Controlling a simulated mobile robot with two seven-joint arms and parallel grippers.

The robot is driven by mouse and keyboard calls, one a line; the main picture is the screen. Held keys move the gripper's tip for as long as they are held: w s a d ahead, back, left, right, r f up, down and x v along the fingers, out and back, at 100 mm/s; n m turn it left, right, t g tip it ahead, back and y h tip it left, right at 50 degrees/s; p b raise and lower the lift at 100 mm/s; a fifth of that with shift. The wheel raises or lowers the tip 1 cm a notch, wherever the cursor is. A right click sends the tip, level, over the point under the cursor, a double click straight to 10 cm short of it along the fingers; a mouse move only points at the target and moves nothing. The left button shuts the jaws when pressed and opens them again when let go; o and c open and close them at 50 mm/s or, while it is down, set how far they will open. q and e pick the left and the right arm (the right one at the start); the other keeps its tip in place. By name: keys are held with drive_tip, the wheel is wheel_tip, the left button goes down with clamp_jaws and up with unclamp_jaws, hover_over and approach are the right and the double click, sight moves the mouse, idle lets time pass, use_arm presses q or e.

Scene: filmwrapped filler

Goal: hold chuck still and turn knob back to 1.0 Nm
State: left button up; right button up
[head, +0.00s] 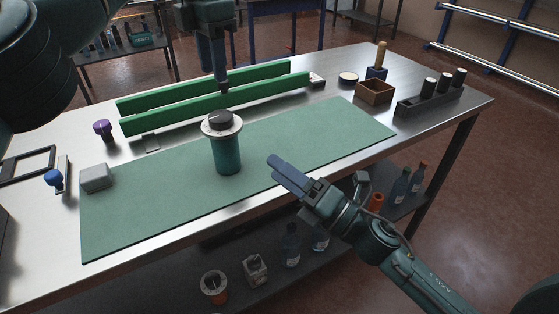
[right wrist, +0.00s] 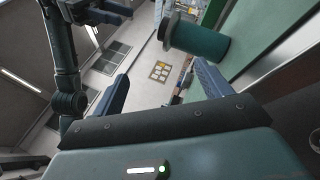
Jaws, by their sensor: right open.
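The chuck (head: 228,155) is a teal cylinder standing upright on the green mat, with a pale flange near its top. The dark knob (head: 220,118) sits on top of it; its scale is too small to read. In the right wrist view the chuck (right wrist: 203,41) lies sideways beyond the fingers. My left gripper (head: 224,88) points down just above and behind the knob, apparently apart from it; its finger gap is unclear. My right gripper (head: 278,168) is open and empty, to the right of the chuck and apart from it. Its blue fingers (right wrist: 160,82) are spread.
The green mat (head: 320,145) is mostly clear. Long green rails (head: 215,105) lie behind the chuck. A grey block (head: 95,178) is at the mat's left, with a purple knob (head: 102,128) behind. A wooden box (head: 375,92) and dark rack (head: 428,103) stand at the right.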

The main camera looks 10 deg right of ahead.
sight(224, 145)
drive_tip(key=w+n+g, duration=0.1)
drive_tip(key=n, duration=0.3)
drive_tip(key=w+n+g, duration=0.1)
drive_tip(key=n, duration=0.2)
drive_tip(key=w+f+n+g, duration=0.1)
drive_tip(key=w+n, duration=0.1)
drive_tip(key=n, duration=0.2)
drive_tip(key=shift+a+f+n+g, duration=0.1)
drive_tip(key=shift+a+n+g, duration=0.05)
drive_tip(key=shift+n+g, duration=0.2)
drive_tip(key=shift+w+d+f+n+g+h, duration=0.2)
drive_tip(key=shift+w+n, duration=0.15)
drive_tip(key=shift+n, duration=0.25)
drive_tip(key=shift+w+d+f+n+g+h, duration=0.15)
drive_tip(key=shift+w+n, duration=0.2)
drive_tip(key=shift+n, duration=0.2)
drive_tip(key=x, duration=1.3)
drive_tip(key=shift+a, duration=0.15)
drive_tip(key=shift+c, duration=0.3)
drive_tip(key=c, duration=1.5)
drive_tip(key=o, duration=0.9)
drive_tip(key=c, duration=0.6)
